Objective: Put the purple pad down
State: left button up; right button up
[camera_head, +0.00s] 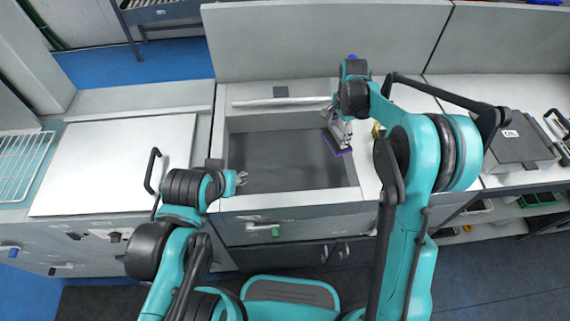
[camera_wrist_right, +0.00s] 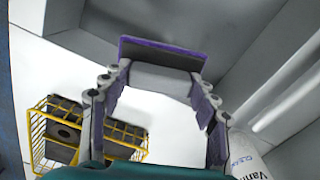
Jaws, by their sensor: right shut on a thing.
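The purple pad (camera_head: 340,152) is at the tip of my right gripper (camera_head: 338,130), over the right side of the sunken dark grey basin (camera_head: 285,170). In the right wrist view the pad (camera_wrist_right: 165,52) shows as a flat purple-edged slab across the fingertips. My right gripper (camera_wrist_right: 160,82) is shut on it, with the fingers spread around its grey part. I cannot tell whether the pad touches the basin. My left gripper (camera_head: 241,179) is near the basin's front left corner, with no object seen in it; its jaws are too small to judge.
A yellow wire basket (camera_wrist_right: 40,120) with dark items stands on the white counter beside the basin. A white bottle (camera_wrist_right: 245,155) is at the lower right of the wrist view. A dark grey box (camera_head: 520,145) stands far right. A white lid (camera_head: 120,165) covers the left counter.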

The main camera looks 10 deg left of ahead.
aim_at(333, 127)
jog(key=shift+w+a+f+m, duration=0.1)
jog(key=shift+w+a+m, duration=0.75)
jog(key=shift+m, duration=0.35)
jog(key=shift+w+a+f+m, duration=0.15)
jog(key=shift+w+a+m, duration=0.05)
jog(key=shift+w+m, duration=0.1)
jog(key=s+a+f+b, duration=0.1)
jog(key=s+a+f, duration=0.2)
jog(key=s+a, duration=0.1)
jog(key=s+a+f+b, duration=0.2)
jog(key=s+a+f, duration=0.2)
jog(key=shift+s+a+f, duration=0.1)
jog(key=shift+s, duration=0.05)
jog(key=shift+f+b, duration=1.05)
jog(key=shift+f, duration=0.85)
jog(key=shift+f, duration=0.2)
jog(key=o, duration=1.2)
